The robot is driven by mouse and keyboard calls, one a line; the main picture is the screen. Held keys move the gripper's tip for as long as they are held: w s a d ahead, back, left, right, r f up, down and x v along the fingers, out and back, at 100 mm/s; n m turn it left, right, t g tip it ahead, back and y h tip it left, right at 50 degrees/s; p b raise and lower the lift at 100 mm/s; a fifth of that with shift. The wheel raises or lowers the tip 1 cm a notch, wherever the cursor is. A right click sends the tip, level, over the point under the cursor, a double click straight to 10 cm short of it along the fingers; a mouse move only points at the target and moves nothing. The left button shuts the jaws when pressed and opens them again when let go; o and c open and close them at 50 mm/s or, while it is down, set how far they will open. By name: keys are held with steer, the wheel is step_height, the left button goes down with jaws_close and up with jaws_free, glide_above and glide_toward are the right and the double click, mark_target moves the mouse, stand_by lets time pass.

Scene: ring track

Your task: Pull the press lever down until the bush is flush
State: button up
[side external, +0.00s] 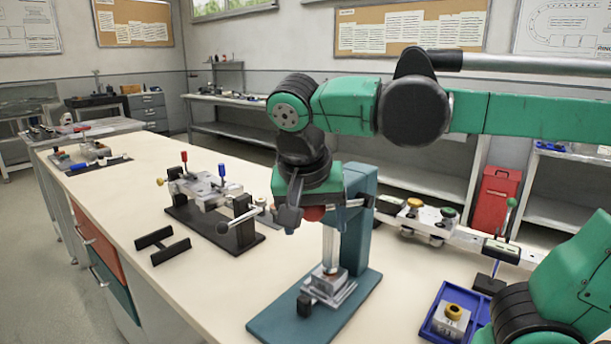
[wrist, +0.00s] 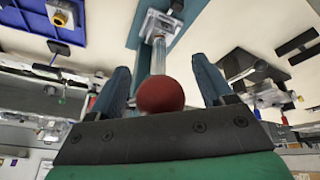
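The press has a teal column (side external: 360,225) on a teal base plate (side external: 275,325). Its pale ram (side external: 330,245) stands above a grey metal block (side external: 330,284); the ram also shows in the wrist view (wrist: 158,58). The bush is too small to make out, so I cannot tell whether it is flush. The lever's red ball knob (side external: 313,213) is partly hidden by my gripper (side external: 300,216). In the wrist view, the red knob (wrist: 160,95) sits between the two fingers of my gripper (wrist: 160,72), with a visible gap on each side.
A clamp fixture (side external: 205,190) with red and blue handles stands left of the press. A black bracket (side external: 163,245) lies nearer. At right are a blue tray (side external: 430,325) holding a block with a yellow ring, and a rail fixture (side external: 430,222). The bench front is clear.

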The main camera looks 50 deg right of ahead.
jaws_close()
step_height(320, 180, down, 4)
steer(key=shift+a+r, duration=0.1)
stand_by(0.4)
steer(key=shift+o, duration=0.2)
jaws_free()
steer(key=shift+v, duration=2.85)
